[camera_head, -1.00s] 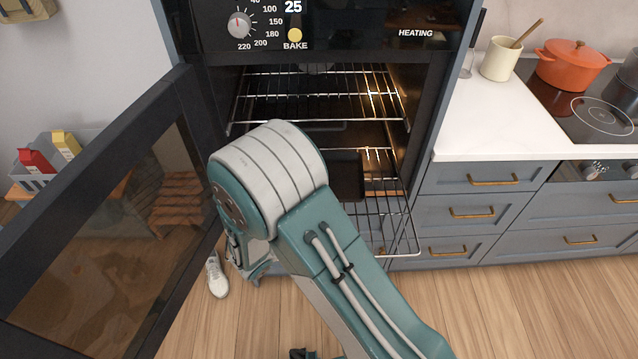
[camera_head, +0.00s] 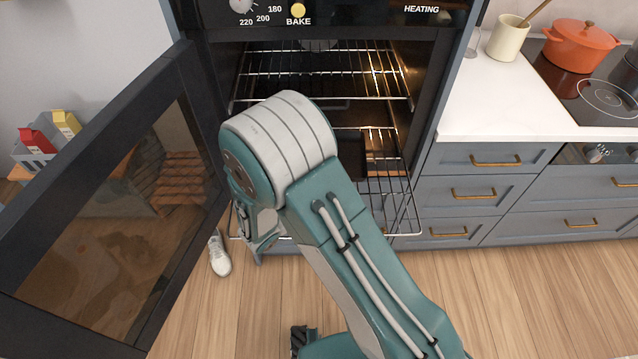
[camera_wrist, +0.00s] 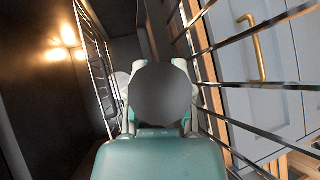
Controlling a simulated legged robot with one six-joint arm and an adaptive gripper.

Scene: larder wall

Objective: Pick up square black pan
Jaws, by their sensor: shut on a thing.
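The oven is open, and the square black pan (camera_head: 351,150) shows as a dark patch on its lower rack, mostly hidden behind my arm. In the wrist view my gripper (camera_wrist: 159,80) reaches in at rack level, its fingers either side of a dark grey rounded shape (camera_wrist: 161,96). The fingers are closed against this shape, which hides what lies beyond it. I take it for part of the pan, but its outline is not clear. In the head view my arm hides the gripper's fingertips.
The lower rack (camera_head: 400,232) sticks out of the oven, close beside my gripper in the wrist view. The upper rack (camera_head: 300,72) is above. The oven door (camera_head: 25,235) stands open at left. Drawers (camera_head: 475,194) are at right. A shoe (camera_head: 219,255) lies on the floor.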

